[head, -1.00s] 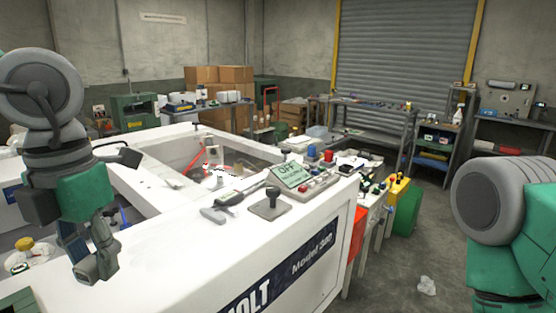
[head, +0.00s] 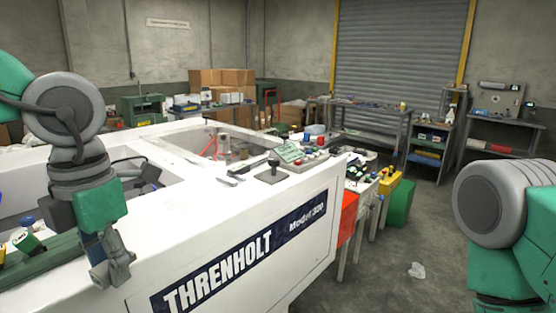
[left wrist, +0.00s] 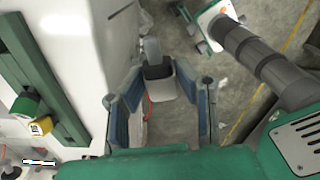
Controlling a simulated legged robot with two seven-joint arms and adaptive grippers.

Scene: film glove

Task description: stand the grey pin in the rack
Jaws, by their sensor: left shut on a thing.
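My left gripper (head: 118,268) hangs over the near left part of the white machine in the head view. In the left wrist view its two blue-padded fingers (left wrist: 160,88) stand either side of a grey piece with a dark band, which I take to be the grey pin (left wrist: 161,91). The piece is held between the fingertips, and its far end shows beyond them. In the head view I cannot separate the pin from the grey fingers. I cannot make out the rack for certain in either view. My right gripper is out of view; only part of the right arm shows.
The white machine (head: 245,215) fills the left and middle, with an open well (head: 190,143) in its top. A green rail (left wrist: 45,80) lies left of the gripper. The floor at right is mostly clear.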

